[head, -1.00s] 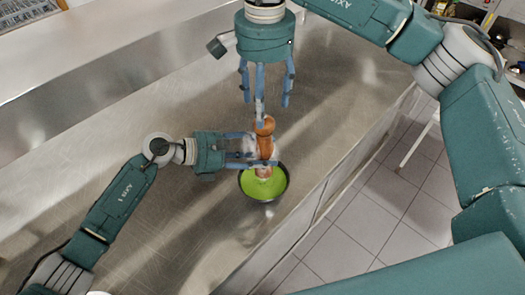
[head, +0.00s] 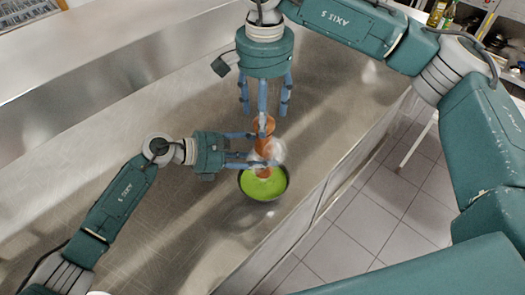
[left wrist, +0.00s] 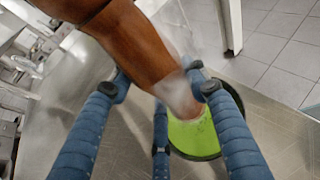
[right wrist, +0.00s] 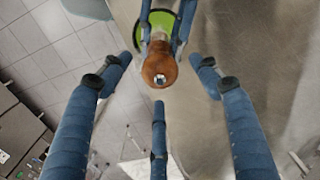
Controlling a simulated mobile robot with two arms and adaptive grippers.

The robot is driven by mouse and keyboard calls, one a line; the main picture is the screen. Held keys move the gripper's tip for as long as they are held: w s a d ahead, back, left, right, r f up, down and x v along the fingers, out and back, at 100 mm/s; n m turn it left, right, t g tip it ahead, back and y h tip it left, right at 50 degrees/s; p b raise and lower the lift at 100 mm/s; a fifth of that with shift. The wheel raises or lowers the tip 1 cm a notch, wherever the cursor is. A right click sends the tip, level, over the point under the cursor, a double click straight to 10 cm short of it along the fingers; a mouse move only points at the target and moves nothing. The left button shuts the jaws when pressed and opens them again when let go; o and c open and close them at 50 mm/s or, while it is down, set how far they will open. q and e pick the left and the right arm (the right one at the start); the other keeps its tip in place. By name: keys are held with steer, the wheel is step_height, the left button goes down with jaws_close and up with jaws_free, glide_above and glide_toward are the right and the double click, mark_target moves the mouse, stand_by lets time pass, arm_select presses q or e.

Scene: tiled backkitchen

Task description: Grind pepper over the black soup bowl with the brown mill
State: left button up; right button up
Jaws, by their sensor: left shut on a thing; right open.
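The brown mill (head: 264,125) stands nearly upright, slightly tilted, over the black soup bowl (head: 285,188), which holds green soup (head: 262,184). My left gripper (head: 264,150) comes in from the left and is shut around the mill's middle. The mill (left wrist: 135,42) crosses the left wrist view, its lower end over the soup (left wrist: 192,134). My right gripper (head: 263,110) points down at the mill's top with its fingers spread. In the right wrist view, the mill's round top (right wrist: 160,66) with a small metal tip lies beyond the open fingers. The fingers do not visibly touch it.
The bowl is on a steel counter (head: 140,215), near its right edge, with tiled floor beyond. A pale, see-through blur (head: 278,151) shows beside the mill. The counter left of the bowl is mostly clear. Bottles (head: 440,14) stand far off at top right.

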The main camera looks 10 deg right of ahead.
arm_select(q)
steer(key=shift+r, duration=0.1)
arm_select(e)
steer(key=shift+f, duration=0.1)
steer(key=shift+f, duration=1.85)
steer(key=c, duration=1)
steer(key=m, duration=0.8)
